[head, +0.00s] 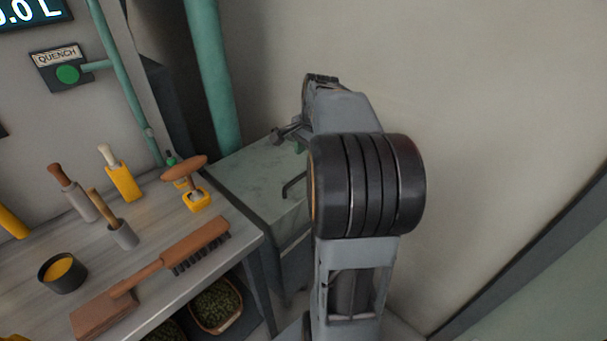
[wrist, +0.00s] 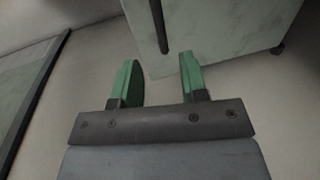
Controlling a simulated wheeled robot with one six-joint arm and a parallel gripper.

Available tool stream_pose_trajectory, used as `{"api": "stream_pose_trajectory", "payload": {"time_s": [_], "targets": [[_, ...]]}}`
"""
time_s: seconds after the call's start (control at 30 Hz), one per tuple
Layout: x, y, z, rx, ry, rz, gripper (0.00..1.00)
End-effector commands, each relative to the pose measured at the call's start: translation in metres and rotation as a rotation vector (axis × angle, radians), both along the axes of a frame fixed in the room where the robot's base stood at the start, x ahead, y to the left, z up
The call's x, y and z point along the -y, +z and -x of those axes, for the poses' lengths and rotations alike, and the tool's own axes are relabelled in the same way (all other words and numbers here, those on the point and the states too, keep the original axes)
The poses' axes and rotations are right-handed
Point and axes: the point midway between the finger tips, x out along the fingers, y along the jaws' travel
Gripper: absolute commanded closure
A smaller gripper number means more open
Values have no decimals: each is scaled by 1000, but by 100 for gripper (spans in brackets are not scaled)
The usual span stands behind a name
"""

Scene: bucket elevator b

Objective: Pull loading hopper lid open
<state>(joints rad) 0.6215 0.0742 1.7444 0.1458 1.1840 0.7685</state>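The loading hopper appears to be the pale green box in the corner, with its flat lid (head: 250,168) shut on top. A dark bent handle (head: 293,184) stands on the lid near its right edge, partly close to my arm. In the wrist view a dark bar, likely this handle (wrist: 159,25), runs up from just ahead of my fingers over the pale surface (wrist: 215,25). My gripper (wrist: 157,60) is open, with its two green fingers apart and nothing between them. In the head view my arm hides most of the gripper; a little green shows by the lid.
A workbench (head: 215,265) on the left holds a brush (head: 200,245), several tools and a cup (head: 62,272). A green pipe (head: 212,80) rises behind the box. A bare wall (head: 490,110) stands close on the right.

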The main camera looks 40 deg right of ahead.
Motion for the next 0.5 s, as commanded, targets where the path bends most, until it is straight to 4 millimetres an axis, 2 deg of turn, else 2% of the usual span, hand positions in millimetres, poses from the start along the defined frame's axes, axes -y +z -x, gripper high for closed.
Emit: {"api": "stream_pose_trajectory", "payload": {"time_s": [0.03, 0.2, 0.5], "targets": [[-1, -13, -2, -3, 2, -2, 60], [-1, -41, -8, -2, 1, -1, 60], [-2, -72, -14, -1, 1, 0, 60]]}}
